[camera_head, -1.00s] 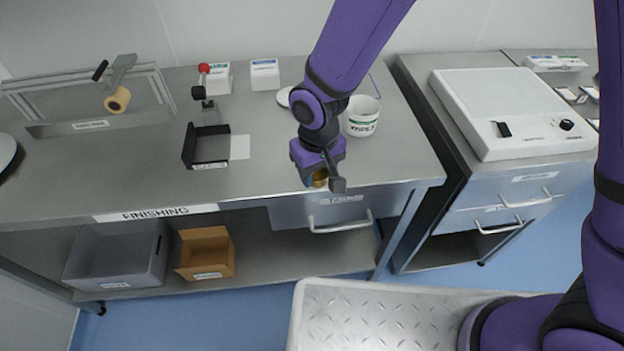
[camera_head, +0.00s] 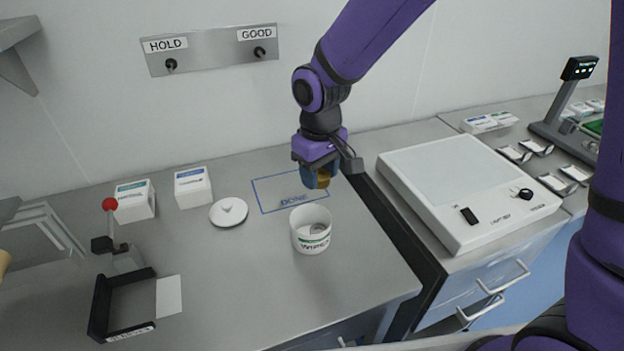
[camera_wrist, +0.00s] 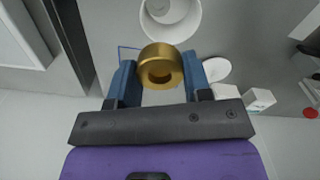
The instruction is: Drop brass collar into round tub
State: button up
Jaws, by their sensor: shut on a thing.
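The brass collar (camera_wrist: 160,66) is a short gold ring, held between the two blue fingers of my gripper (camera_wrist: 160,78) in the wrist view. In the head view my gripper (camera_head: 318,180) is shut on the collar (camera_head: 323,180), above the bench and behind and slightly right of the tub. The round tub (camera_head: 311,240) is white with a green-marked label and stands upright on the bench with its top open. Its opening also shows in the wrist view (camera_wrist: 172,14), beyond the collar. The collar is apart from the tub.
A round white lid (camera_head: 229,212) lies left of the tub. Two white boxes (camera_head: 193,187) stand behind it. A blue outline marked DONE (camera_head: 270,190) is on the bench. A white light box (camera_head: 465,190) stands right, across a gap.

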aim_at(319, 174)
jog(key=shift+f, duration=2.85)
jog(key=o, duration=1.1)
jog(key=shift+o, duration=0.2)
notch_tip(319, 174, up, 11)
jog(key=shift+f, duration=0.1)
